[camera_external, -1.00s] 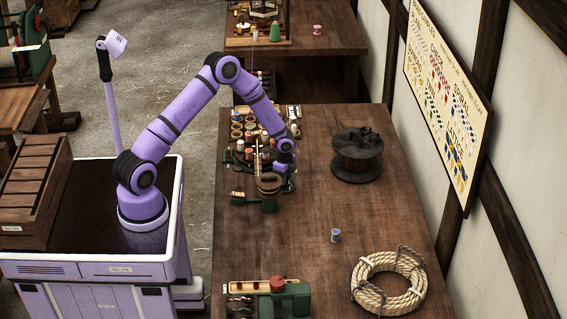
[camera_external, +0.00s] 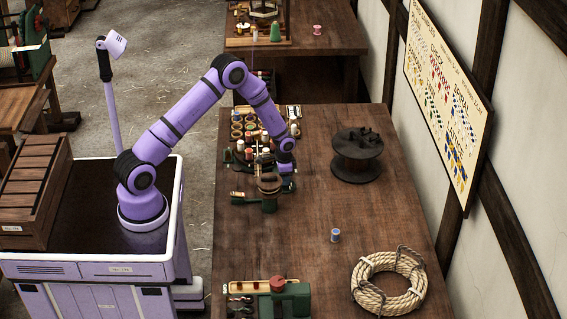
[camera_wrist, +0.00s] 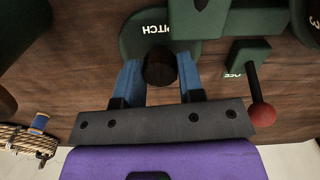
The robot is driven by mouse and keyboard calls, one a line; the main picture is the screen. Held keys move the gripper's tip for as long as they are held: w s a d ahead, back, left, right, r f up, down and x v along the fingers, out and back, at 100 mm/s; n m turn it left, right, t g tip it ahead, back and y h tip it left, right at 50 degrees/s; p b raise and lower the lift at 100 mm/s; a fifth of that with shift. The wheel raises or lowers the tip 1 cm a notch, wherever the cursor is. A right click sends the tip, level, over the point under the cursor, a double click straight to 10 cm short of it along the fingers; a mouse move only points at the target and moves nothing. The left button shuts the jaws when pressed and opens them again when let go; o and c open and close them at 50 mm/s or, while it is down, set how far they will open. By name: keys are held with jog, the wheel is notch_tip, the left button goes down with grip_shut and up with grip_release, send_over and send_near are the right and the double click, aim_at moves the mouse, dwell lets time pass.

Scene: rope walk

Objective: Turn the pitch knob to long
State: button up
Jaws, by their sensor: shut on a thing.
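The pitch knob (camera_wrist: 160,69) is a dark round knob on a green plate (camera_wrist: 133,42) lettered PITCH, in the wrist view. My gripper (camera_wrist: 159,64) has its blue fingers on either side of the knob and is shut on it. In the external view my gripper (camera_external: 286,168) is down at the right side of the green machine (camera_external: 268,205), and the knob is hidden there. The word long is not readable, and I cannot tell the knob's setting.
A red-tipped lever (camera_wrist: 262,113) beside a green block is close right of my gripper. Several spools (camera_external: 240,130) crowd behind the machine. A dark reel (camera_external: 357,157), a small blue spool (camera_external: 336,236) and a rope coil (camera_external: 390,284) stand right. The middle tabletop is clear.

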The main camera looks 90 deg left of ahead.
jog(key=shift+n, duration=0.4)
jog(key=o, duration=0.9)
jog(key=shift+r, duration=0.1)
notch_tip(320, 180, up, 11)
jog(key=shift+f, duration=0.15)
jog(key=shift+a, duration=0.1)
